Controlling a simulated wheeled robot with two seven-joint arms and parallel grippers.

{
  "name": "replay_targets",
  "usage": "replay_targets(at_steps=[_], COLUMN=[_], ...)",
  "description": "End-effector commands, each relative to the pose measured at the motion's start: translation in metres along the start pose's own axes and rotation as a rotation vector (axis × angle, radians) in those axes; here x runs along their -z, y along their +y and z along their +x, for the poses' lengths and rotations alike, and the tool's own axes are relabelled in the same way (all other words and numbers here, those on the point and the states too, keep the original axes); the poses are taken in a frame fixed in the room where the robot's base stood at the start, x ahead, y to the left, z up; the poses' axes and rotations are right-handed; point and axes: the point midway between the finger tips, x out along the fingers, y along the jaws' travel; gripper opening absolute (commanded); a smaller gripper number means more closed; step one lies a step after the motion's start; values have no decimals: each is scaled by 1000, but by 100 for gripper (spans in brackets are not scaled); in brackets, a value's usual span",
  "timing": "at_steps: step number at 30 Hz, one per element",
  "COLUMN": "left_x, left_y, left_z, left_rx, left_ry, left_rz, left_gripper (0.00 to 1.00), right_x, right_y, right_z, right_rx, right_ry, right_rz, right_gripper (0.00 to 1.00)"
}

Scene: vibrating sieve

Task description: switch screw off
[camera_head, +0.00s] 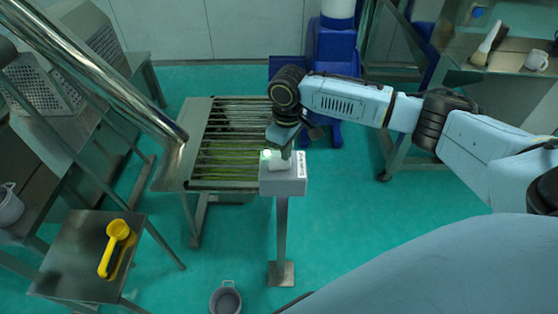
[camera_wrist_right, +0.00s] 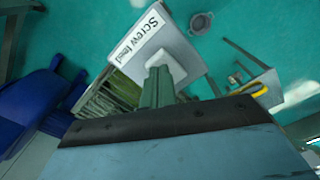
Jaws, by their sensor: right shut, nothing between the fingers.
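A grey switch box (camera_head: 284,186) stands on a thin post in the middle of the head view. It has a white label, which reads "Screw feed" as far as I can tell in the right wrist view, where the box (camera_wrist_right: 192,58) also shows. A white switch (camera_head: 279,165) sits on its top, and a small light (camera_head: 267,154) glows pale green beside it. My right gripper (camera_head: 284,152) points down at the switch, shut and empty. In the right wrist view its fingers (camera_wrist_right: 158,84) overlap the white switch (camera_wrist_right: 163,62); I cannot tell whether they touch. My left gripper is out of view.
A slatted metal grate (camera_head: 230,135) lies just left of the box. A yellow scoop (camera_head: 115,245) rests on a small metal table (camera_head: 75,235) at lower left. A grey bucket (camera_head: 226,300) stands on the floor. A metal pipe (camera_head: 100,80) slants across the upper left.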

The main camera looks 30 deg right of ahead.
Motion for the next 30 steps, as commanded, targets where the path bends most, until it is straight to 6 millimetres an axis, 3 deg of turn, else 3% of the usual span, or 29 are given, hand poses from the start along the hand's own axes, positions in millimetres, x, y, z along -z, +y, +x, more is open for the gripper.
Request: replay_targets(at_steps=[30], left_x=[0], left_y=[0], left_z=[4], left_rx=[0], left_ry=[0], left_rz=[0], left_gripper=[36], right_x=[0], right_y=[0], right_z=[16], right_rx=[0], right_ry=[0], right_rz=[0], right_gripper=[0])
